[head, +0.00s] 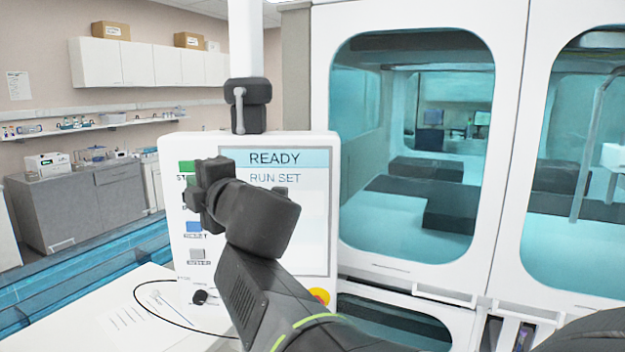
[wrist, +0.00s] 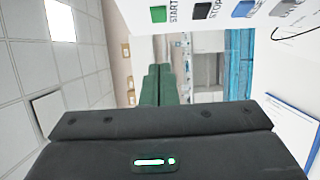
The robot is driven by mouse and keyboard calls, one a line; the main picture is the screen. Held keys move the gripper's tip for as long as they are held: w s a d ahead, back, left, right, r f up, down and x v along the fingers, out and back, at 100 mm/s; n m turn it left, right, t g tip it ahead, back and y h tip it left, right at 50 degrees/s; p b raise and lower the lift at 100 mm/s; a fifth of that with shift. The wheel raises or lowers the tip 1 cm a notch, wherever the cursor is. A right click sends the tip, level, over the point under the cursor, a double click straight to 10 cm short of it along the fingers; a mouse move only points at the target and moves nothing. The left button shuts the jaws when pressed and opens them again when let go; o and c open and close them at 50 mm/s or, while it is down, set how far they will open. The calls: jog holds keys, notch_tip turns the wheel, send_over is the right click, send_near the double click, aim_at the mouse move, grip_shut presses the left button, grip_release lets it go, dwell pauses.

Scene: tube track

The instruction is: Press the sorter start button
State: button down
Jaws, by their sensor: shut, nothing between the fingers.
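The sorter start button is a green square labelled START on the upright white control panel (head: 305,200). In the head view the button (head: 187,166) shows at the panel's upper left, just above my gripper, with its label partly covered. In the wrist view the start button (wrist: 157,13) is at the top edge, clear of the fingers. My gripper (wrist: 157,68) is shut and empty, its two fingers side by side below the button in that picture. No contact with the panel is visible. The panel screen (head: 275,160) reads READY and RUN SET.
A dark stop button (wrist: 203,11), a blue button (head: 194,227) and a grey button (head: 197,254) line up with the start button. A red knob on yellow (head: 319,296) sits at the panel's lower right. A glazed white cabinet (head: 318,60) stands right of the panel.

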aim_at(181, 167)
jog(key=x, duration=0.3)
jog(key=w+d+x, duration=0.1)
jog(key=x, duration=0.5)
jog(key=shift+w+a, duration=0.15)
jog(key=shift+w, duration=1.1)
